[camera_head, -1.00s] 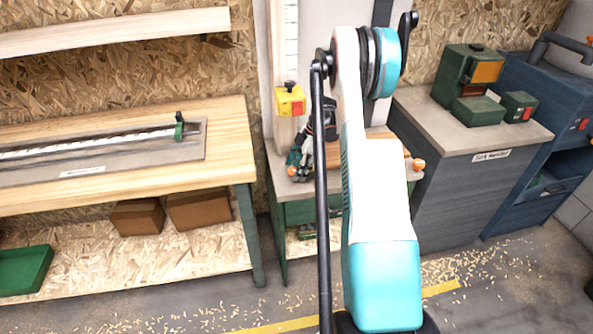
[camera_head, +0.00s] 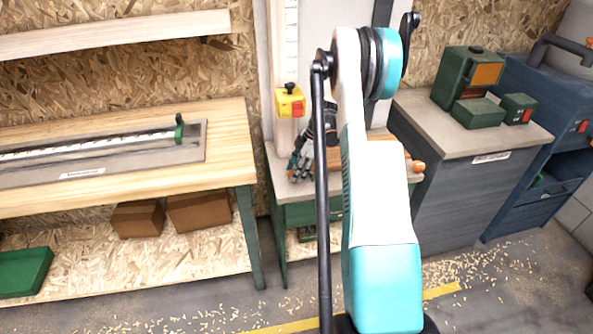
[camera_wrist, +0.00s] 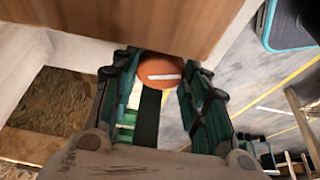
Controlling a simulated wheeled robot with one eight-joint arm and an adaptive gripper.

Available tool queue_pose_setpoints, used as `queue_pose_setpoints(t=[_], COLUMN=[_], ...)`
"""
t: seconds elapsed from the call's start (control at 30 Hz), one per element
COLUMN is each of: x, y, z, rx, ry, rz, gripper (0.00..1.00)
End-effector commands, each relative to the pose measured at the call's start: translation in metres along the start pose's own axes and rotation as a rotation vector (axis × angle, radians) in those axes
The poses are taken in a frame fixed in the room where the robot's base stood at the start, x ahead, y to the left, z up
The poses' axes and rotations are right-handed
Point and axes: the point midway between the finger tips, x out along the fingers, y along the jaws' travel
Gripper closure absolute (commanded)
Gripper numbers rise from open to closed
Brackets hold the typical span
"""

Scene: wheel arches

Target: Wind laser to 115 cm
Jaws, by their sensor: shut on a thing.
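The yellow laser box (camera_head: 290,102), with a red patch and a black knob on top, sits on an upright post with a pale marked scale (camera_head: 291,40). The scale's figures are too small to read. My gripper (camera_head: 300,165) is at the left of the small bench below the box, partly hidden by my arm. In the wrist view my gripper (camera_wrist: 163,92) has its green fingers on either side of an orange round knob (camera_wrist: 160,70) with a white stripe, and is shut on it. The knob is under a brown wooden edge. It is hidden in the head view.
A second orange knob (camera_head: 418,165) is at the small bench's right side. A wooden workbench (camera_head: 225,150) with a long rail stands at left. A grey cabinet (camera_head: 450,180) with green devices stands at right. The floor in front has wood chips.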

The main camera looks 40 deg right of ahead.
Motion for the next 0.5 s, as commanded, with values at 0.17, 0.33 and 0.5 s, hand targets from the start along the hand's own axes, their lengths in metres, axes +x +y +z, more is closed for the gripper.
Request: queue_pose_setpoints(t=[0.17, 0.33, 0.5], x=[0.0003, 0.0002, 0.0002], y=[-0.0006, -0.0014, -0.0018], z=[0.0, -0.0003, -0.0004], rx=[0.109, 0.222, 0.318], ry=[0.001, 0.001, 0.001], rz=[0.048, 0.094, 0.134], gripper=[0.82, 0.82, 0.82])
